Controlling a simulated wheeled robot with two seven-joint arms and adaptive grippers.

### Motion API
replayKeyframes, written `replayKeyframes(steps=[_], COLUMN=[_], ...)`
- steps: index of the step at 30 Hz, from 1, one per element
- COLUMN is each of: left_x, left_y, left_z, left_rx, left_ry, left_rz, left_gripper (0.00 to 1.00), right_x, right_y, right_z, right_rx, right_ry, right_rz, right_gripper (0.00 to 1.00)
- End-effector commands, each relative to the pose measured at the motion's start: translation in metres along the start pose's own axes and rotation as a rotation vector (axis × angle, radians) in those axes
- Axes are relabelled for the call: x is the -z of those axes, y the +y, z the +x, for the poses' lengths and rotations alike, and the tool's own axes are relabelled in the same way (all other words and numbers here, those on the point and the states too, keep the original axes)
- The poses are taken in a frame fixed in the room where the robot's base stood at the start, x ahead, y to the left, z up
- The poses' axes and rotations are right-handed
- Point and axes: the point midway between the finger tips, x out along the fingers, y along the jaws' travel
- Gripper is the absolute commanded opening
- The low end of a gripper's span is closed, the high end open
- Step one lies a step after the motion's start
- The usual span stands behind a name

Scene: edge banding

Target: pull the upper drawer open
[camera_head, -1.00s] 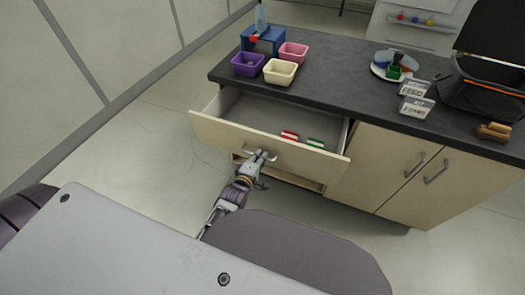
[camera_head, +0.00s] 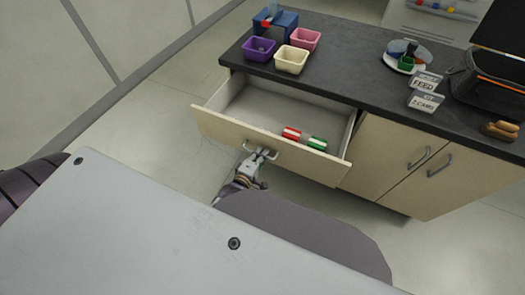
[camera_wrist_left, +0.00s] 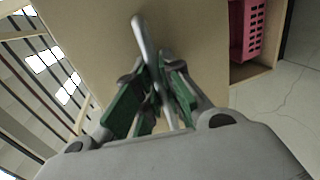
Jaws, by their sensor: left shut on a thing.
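The upper drawer (camera_head: 225,133) stands pulled out of the cabinet, with its grey inside showing. A red roll (camera_head: 291,133) and a green roll (camera_head: 317,143) lie in it towards the right. My left gripper (camera_head: 258,155) is at the drawer's front and shut on the metal handle (camera_head: 271,154). In the left wrist view the handle (camera_wrist_left: 141,38) runs between the green-padded fingers of the left gripper (camera_wrist_left: 153,88), in front of the pale drawer front (camera_wrist_left: 195,30). My right gripper is not in view.
The dark worktop (camera_head: 345,75) carries purple (camera_head: 258,49), cream (camera_head: 291,60) and pink (camera_head: 305,40) bins, label cards (camera_head: 425,90) and a black case (camera_head: 485,85). Cabinet doors (camera_head: 390,150) are shut. A pink basket (camera_wrist_left: 246,28) sits in an open space below the drawer.

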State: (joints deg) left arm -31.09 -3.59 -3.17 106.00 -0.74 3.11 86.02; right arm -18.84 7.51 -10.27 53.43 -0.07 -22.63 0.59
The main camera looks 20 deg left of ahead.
Motion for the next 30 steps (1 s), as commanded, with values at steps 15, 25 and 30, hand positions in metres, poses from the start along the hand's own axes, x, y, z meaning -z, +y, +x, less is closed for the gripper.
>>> replayKeyframes(steps=[15,25,30], left_x=[0.0001,0.0000,0.0000], left_y=[-0.0015,-0.0008,-0.0003], left_z=[-0.0025,-0.0023,-0.0022], left_rx=[0.002,0.000,0.000], left_ry=[0.000,0.000,0.000], left_rz=[0.001,0.000,0.000], left_gripper=[0.11,0.32,0.32], right_x=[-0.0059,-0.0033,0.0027], right_y=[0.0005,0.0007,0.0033], right_z=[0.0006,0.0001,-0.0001], right_rx=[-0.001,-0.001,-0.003], right_ry=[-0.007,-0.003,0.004], right_rz=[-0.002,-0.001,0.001], right_gripper=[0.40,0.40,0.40])
